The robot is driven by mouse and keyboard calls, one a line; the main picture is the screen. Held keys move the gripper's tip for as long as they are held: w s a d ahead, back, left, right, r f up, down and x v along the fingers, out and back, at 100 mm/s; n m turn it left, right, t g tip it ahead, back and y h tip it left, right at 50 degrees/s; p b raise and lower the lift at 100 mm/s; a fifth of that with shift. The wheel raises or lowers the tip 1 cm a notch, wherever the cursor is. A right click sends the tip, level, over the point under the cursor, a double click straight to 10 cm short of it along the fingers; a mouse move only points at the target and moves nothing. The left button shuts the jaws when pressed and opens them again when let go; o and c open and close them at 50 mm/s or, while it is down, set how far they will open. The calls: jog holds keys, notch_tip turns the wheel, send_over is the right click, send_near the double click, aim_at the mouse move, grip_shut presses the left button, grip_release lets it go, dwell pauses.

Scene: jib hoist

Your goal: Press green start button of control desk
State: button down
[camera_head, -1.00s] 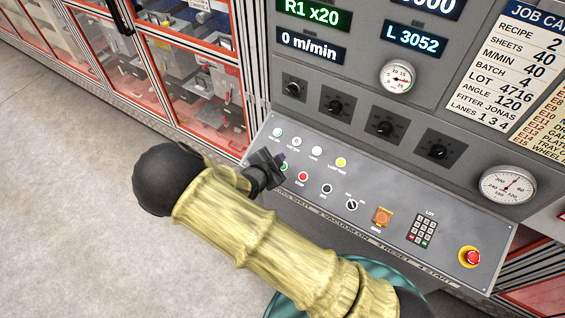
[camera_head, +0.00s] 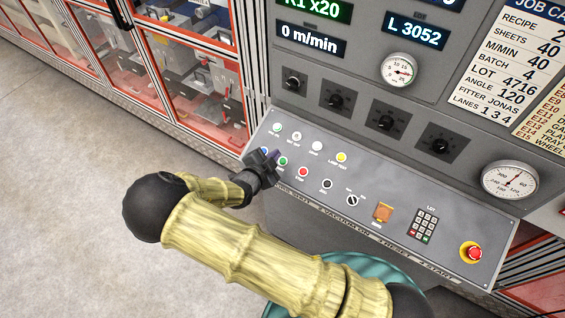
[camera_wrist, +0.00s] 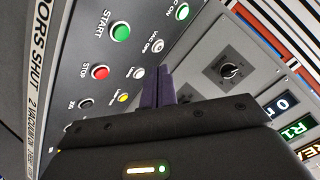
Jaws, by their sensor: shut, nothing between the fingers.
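The green start button (camera_head: 283,160) is on the sloping panel of the control desk (camera_head: 400,205), in its lower row near the left end. In the wrist view the green button (camera_wrist: 122,32), labelled START, is at the upper left and fully visible. My gripper (camera_head: 274,156) is just left of the green button in the head view, over the panel. Its dark purple fingers (camera_wrist: 157,86) are shut and empty. In the wrist view the fingertips appear over the row with the VAC OFF button, to one side of START. I cannot tell whether they touch the panel.
The red stop button (camera_head: 302,171) is right beside the green one; it also shows in the wrist view (camera_wrist: 100,72). A red emergency knob (camera_head: 473,254) is at the far right. Glass-fronted cabinets stand left.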

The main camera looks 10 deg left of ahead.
jog(key=shift+w+d+f+b, duration=0.15)
jog(key=shift+w+f+b, duration=0.2)
jog(key=shift+f+b, duration=0.4)
jog(key=shift+w+d+f+b, duration=0.1)
jog(key=shift+w+f+b, duration=0.35)
jog(key=shift+f, duration=0.6)
jog(key=shift+w+d+f+b, duration=0.15)
jog(key=shift+w+f+b, duration=0.15)
jog(key=shift+f+b, duration=0.5)
jog(key=shift+f, duration=0.15)
jog(key=shift+w+d+f+b, duration=0.1)
jog(key=shift+w+f+b, duration=0.05)
jog(key=shift+f+b, duration=0.25)
jog(key=shift+w+f+b, duration=0.1)
jog(key=shift+f+b, duration=0.25)
jog(key=shift+b, duration=0.2)
dwell(0.6)
dwell(0.4)
jog(key=shift+s+r+p, duration=0.3)
jog(key=shift+r+p, duration=0.15)
jog(key=shift+r, duration=0.35)
jog(key=r+p, duration=0.1)
jog(key=s+r+p, duration=0.1)
jog(key=r, duration=0.1)
jog(key=a+r+p, duration=0.1)
jog(key=shift+s+r, duration=0.35)
jog(key=shift+s, duration=0.05)
